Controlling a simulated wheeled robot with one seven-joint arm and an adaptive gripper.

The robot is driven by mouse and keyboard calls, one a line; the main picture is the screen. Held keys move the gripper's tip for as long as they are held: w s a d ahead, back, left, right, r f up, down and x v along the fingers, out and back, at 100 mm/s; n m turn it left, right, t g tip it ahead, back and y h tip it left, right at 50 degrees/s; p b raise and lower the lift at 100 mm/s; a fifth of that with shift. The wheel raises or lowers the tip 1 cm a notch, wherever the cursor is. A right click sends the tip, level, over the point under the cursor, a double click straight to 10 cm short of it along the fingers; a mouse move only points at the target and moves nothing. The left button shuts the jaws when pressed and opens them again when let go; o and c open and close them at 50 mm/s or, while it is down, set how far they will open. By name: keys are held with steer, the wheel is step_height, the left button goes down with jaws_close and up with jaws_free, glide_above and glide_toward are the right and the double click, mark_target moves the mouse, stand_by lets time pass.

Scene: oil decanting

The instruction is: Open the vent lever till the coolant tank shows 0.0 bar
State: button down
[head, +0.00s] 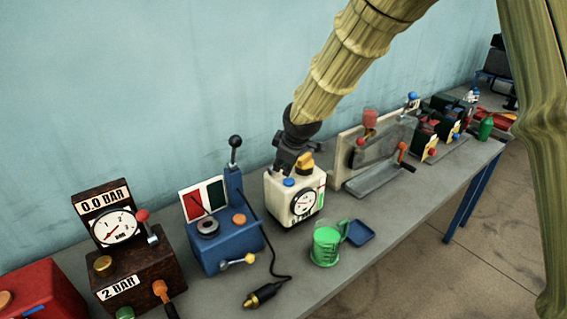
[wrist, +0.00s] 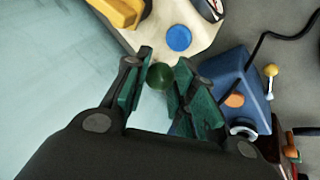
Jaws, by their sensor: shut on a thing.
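The coolant tank (head: 279,208) is a cream box with a round gauge (head: 304,202), a green level strip, a blue cap (head: 289,183) and an orange-yellow cap (head: 305,161). The gauge needle is too small to read. My gripper (head: 285,168) is at the tank's back left top. In the wrist view my gripper (wrist: 168,66) is shut on a round dark green knob (wrist: 159,76) beside the tank's cream top (wrist: 190,18). I take this knob to be the vent lever's; the rest of the lever is hidden. The blue cap also shows there (wrist: 178,38).
A blue device (head: 228,243) with a tall black-knobbed lever stands close on the left. A brown box (head: 135,266) with a "0.0 BAR" sign is farther left. A green-filled jug (head: 326,246) and a blue tray (head: 359,232) are in front. A panel (head: 350,150) stands right.

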steer(key=shift+s+d+f, duration=0.2)
steer(key=shift+s+f, duration=0.3)
steer(key=shift+f, duration=0.3)
steer(key=c, duration=1.1)
jaws_free()
steer(key=shift+c, duration=0.2)
steer(key=shift+w+d+r, duration=0.1)
steer(key=shift+r, duration=0.1)
steer(key=shift+r, duration=0.15)
steer(key=shift+r, duration=0.45)
steer(key=v, duration=1.1)
